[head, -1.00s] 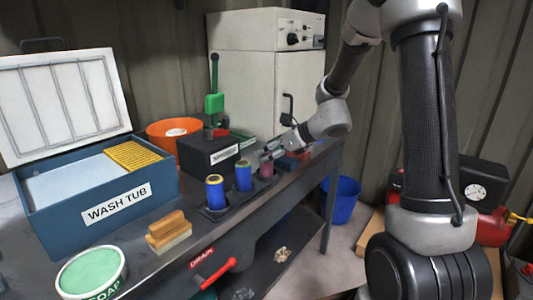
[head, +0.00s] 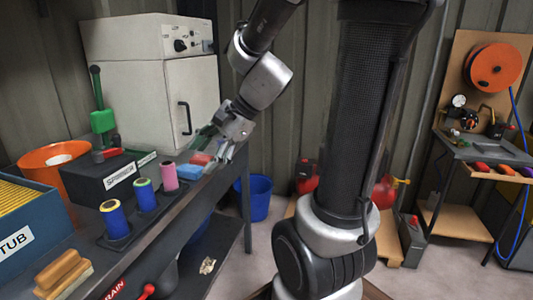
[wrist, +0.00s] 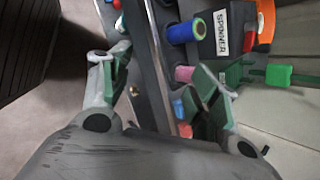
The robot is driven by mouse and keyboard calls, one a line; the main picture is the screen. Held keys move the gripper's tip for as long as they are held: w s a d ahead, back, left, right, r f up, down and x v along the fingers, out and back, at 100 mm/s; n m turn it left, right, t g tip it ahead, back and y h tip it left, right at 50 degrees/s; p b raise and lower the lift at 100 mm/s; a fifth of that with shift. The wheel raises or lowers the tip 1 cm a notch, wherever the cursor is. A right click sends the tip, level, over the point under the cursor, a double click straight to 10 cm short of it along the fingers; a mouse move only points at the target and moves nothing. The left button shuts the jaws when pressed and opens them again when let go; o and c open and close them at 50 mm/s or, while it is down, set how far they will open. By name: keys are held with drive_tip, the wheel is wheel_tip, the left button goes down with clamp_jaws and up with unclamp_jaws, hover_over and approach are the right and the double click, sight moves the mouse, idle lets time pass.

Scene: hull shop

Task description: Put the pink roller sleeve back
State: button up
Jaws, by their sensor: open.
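The pink roller sleeve (head: 169,178) stands upright at the far end of the dark rack (head: 118,243) on the bench, in line with two blue sleeves. The near blue sleeve (head: 114,219) has a yellow top and the middle one (head: 146,196) a greenish top. My gripper (head: 214,146) is open and empty, beyond and above the pink sleeve, apart from it. In the wrist view the pink sleeve (wrist: 184,73) shows past my spread green-padded fingers (wrist: 160,72), near the right finger. The foot of the pink sleeve is hard to see in detail.
A black spinner box (head: 97,178) with a green-handled lever stands behind the rack. Red (head: 201,158) and blue (head: 189,171) blocks lie under my gripper. A white cabinet (head: 150,90) stands at the back. The wash tub (head: 30,225) and wooden brush (head: 62,276) are at left.

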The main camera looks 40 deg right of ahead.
drive_tip(key=s+d+r+n+h, duration=0.3)
drive_tip(key=s+d+n+h, duration=0.3)
drive_tip(key=s+n, duration=0.8)
drive_tip(key=d+n, duration=0.2)
drive_tip(key=d, duration=0.1)
drive_tip(key=shift+s+g, duration=0.3)
drive_tip(key=shift+s, duration=0.1)
drive_tip(key=shift+d, duration=0.1)
